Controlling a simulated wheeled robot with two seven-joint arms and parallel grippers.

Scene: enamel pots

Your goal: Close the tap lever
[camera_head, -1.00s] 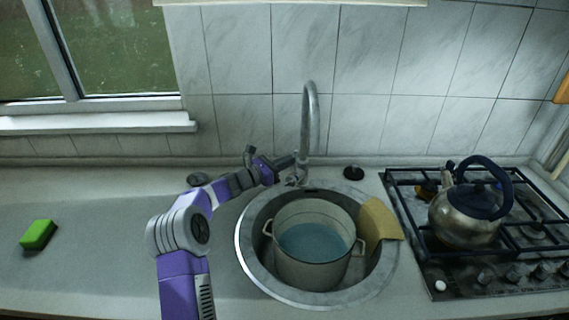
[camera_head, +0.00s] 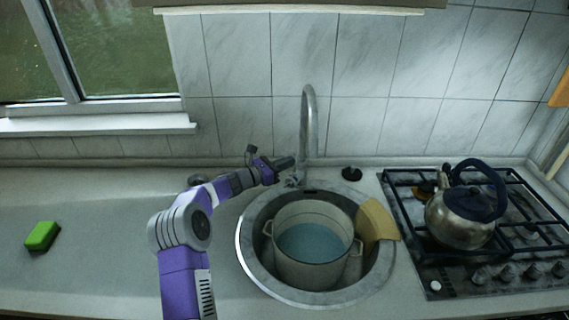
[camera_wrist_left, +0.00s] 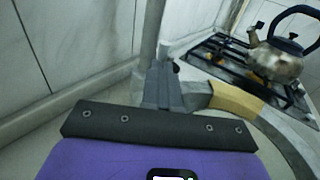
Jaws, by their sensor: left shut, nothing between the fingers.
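The tall grey tap (camera_head: 308,125) stands at the back rim of the round sink; it also shows in the left wrist view (camera_wrist_left: 151,32). Its lever (camera_head: 292,180) is small, low at the tap's base, and partly hidden by my gripper, so its position is hard to tell. My left gripper (camera_head: 290,163) is shut and empty, with its fingertips close to the tap's base on its left side. I cannot tell whether they touch it. In the left wrist view the closed fingers (camera_wrist_left: 161,85) point at the lower tap. My right gripper is not in view.
A cream pot (camera_head: 312,270) with bluish water stands in the sink (camera_head: 250,265). A yellow cloth (camera_head: 376,220) hangs over the sink's right edge. A kettle (camera_head: 460,220) sits on the gas hob (camera_head: 520,240) at right. A green sponge (camera_head: 42,236) lies on the clear left counter.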

